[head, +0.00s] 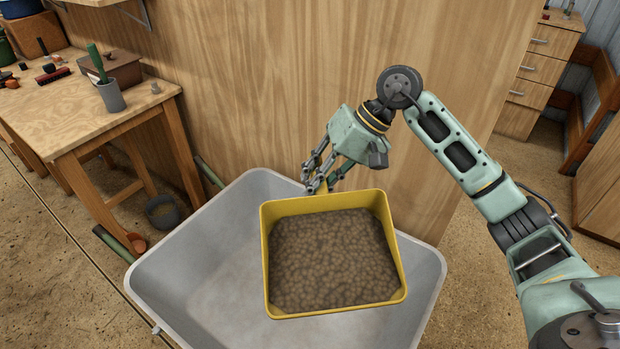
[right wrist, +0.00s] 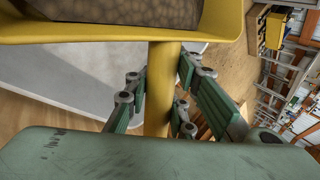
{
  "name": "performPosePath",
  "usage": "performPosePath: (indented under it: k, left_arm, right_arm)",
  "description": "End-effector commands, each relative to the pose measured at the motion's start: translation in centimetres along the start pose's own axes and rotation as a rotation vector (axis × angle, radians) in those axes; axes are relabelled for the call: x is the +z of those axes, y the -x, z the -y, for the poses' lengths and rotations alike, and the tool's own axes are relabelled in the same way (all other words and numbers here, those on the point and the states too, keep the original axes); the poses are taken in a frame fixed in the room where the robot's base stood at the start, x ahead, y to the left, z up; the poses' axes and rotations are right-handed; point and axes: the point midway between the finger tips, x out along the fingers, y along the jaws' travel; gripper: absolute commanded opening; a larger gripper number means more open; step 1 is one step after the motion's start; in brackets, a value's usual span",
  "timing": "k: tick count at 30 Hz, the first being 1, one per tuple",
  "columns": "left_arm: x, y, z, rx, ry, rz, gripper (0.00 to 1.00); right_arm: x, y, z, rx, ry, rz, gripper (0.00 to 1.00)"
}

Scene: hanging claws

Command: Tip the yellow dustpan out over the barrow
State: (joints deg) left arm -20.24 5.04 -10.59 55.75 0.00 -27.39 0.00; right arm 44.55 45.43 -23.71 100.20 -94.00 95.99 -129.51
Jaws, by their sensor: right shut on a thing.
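The yellow dustpan (head: 392,250) is held over the grey barrow (head: 200,270), full of brown, lumpy, soil-like material (head: 330,262). Its open top faces up, roughly level. My right gripper (head: 318,186) is shut on the dustpan's handle at its far side. The right wrist view shows the yellow handle (right wrist: 160,90) between the green fingers, with the pan's edge (right wrist: 130,32) above. The bare barrow floor shows left of the pan; the part under the pan is hidden. My left gripper is not in view.
A wooden workbench (head: 125,115) with a grey cup (head: 111,97) and tools stands at the left. A wooden panel (head: 250,90) rises behind the barrow. A dark bucket (head: 163,212) is on the floor left of the barrow. Drawers (head: 535,70) stand at the back right.

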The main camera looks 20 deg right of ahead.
Motion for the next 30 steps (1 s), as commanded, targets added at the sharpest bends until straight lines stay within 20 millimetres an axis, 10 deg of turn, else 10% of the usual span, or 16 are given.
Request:
performPosePath:
  k: [15, 30]
  left_arm:
    - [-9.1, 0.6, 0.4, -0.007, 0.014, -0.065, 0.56]
    - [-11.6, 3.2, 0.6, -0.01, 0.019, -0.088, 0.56]
  right_arm:
    - [-16.6, -9.2, -6.8, -0.028, -0.238, -0.168, 0.0]
    - [-21.4, -11.8, -10.2, -0.036, -0.32, -0.228, 0.0]
